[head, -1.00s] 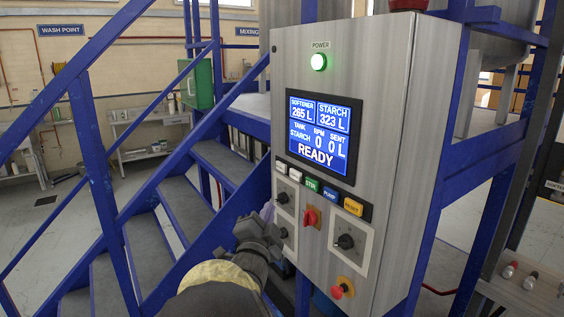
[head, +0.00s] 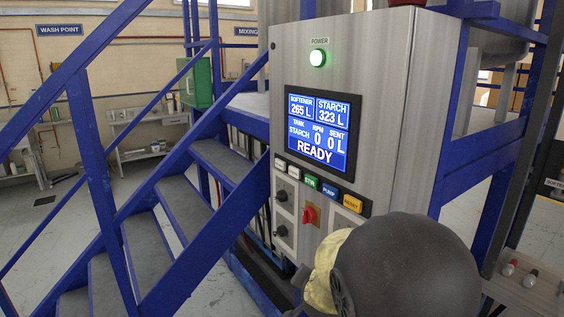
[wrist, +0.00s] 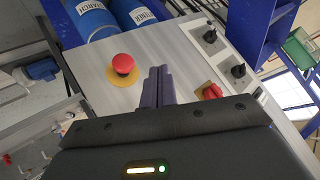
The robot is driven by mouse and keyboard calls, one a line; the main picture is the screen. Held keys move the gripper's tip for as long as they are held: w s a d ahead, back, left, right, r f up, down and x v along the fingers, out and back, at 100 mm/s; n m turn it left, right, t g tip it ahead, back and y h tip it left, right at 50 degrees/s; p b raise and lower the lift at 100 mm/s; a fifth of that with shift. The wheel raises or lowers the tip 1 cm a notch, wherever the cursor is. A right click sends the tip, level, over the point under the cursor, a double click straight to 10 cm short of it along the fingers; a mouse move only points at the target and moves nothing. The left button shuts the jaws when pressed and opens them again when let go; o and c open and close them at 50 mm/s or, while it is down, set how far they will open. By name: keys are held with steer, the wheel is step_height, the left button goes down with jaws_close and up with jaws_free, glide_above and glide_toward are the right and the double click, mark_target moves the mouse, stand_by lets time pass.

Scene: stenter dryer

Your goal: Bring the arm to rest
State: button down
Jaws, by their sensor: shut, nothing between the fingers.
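My gripper (wrist: 158,88) is shut and empty in the wrist view, its two fingers together in front of the grey control panel (wrist: 165,55). In the picture it lies between the red emergency button (wrist: 123,64) and the red rotary switch (wrist: 212,91); I cannot tell how far it is from the panel. In the head view my arm's dark rounded link covers the lower right of the control cabinet (head: 390,110), and the gripper is hidden. The screen (head: 320,132) reads READY, and the power lamp (head: 318,58) is lit green.
Blue-railed stairs (head: 185,215) stand to the left of the cabinet, and a blue post (head: 500,170) to its right. The wrist view shows blue drums (wrist: 90,18) near the panel and black knobs (wrist: 238,71) on it. Open floor (head: 40,230) lies at the far left.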

steer(key=s+d+f+n+g, duration=0.2)
steer(key=s, duration=0.4)
steer(key=s+d+f+n+g, duration=0.2)
steer(key=s+g, duration=0.1)
steer(key=s, duration=0.4)
steer(key=s+d+f+n+g, duration=0.2)
steer(key=s+d+n+g, duration=0.1)
steer(key=s, duration=0.4)
steer(key=shift+f+y+b, duration=0.25)
steer(key=shift+y+b, duration=0.05)
steer(key=shift+b, duration=0.15)
steer(key=shift+s+d, duration=0.1)
steer(key=shift+w, duration=0.25)
steer(key=shift+s+a, duration=0.2)
steer(key=shift+s, duration=0.05)
